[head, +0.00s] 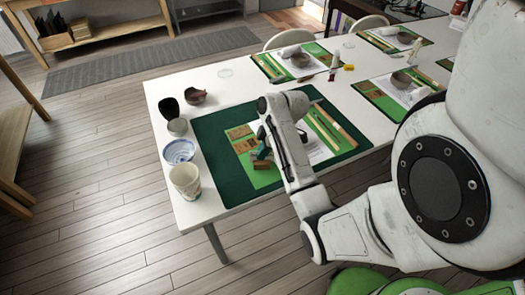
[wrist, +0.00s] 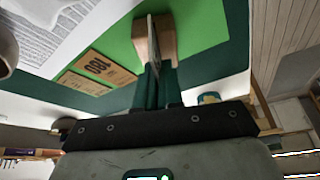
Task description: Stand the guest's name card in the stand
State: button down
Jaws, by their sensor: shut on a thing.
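My gripper (wrist: 157,82) is shut on a thin card (wrist: 153,38), seen nearly edge-on in the wrist view. The card reaches from between the dark green fingers to a small wooden block, the stand (wrist: 167,38), on the bright green sheet. The card overlaps the stand in this view; I cannot tell whether it sits in a slot or is just in front of or above it. In the head view my gripper (head: 263,152) is low over the near left part of the place setting, and the stand (head: 261,165) shows just below the fingers. The card's face is hidden.
Brown sandpaper pieces (head: 240,132), one marked 180, lie beside the stand on the green sheet, with printed paper and sticks. A dark green mat (head: 215,165) lies beneath. A tall cup (head: 186,182), a blue-white bowl (head: 178,151) and several dishes line the table's left edge.

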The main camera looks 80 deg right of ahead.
dwell(0.3)
jog(key=c, duration=1.2)
grip_release()
jog(key=p+v, duration=0.9)
notch_tip(320, 180, up, 6)
jog(key=shift+f+p, duration=0.1)
jog(key=shift+p, duration=1.15)
